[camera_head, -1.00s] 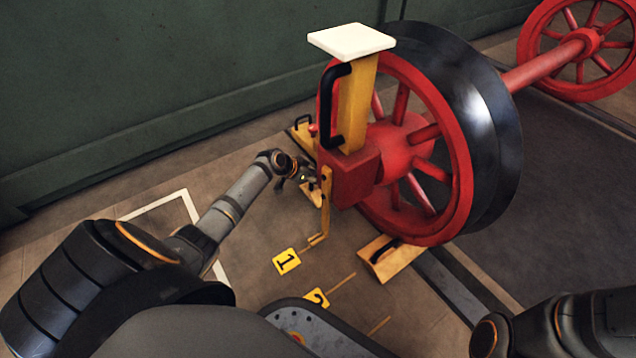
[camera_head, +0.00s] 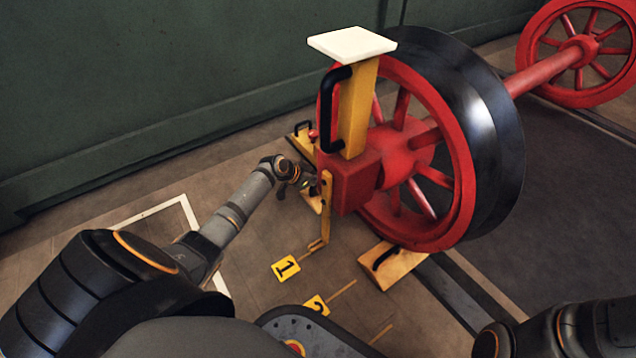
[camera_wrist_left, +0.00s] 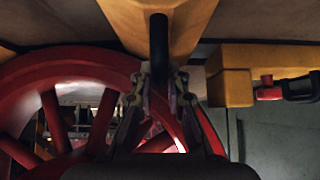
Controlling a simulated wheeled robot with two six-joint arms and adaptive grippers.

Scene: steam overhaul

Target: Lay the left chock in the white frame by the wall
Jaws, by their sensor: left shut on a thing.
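The left chock (camera_head: 313,203) is a wooden-yellow block low by the near-left side of the red wheel, mostly hidden behind my left gripper (camera_head: 307,186) and a yellow upright bar. In the left wrist view the chock (camera_wrist_left: 195,18) fills the top middle, and its black handle (camera_wrist_left: 158,45) runs between the fingers of my left gripper (camera_wrist_left: 160,88), which is shut on it. I cannot tell whether the chock touches the floor. The white frame (camera_head: 184,203) is an outline on the floor by the wall, partly hidden by my left arm. My right gripper is out of view.
The red wheel (camera_head: 455,205) stands close to the gripper, with a yellow post and white-topped stand (camera_head: 352,43) before it. Another chock (camera_head: 400,270) lies at the wheel's right. Number plate 1 (camera_head: 286,267) is on the floor. The green wall (camera_head: 150,90) runs behind.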

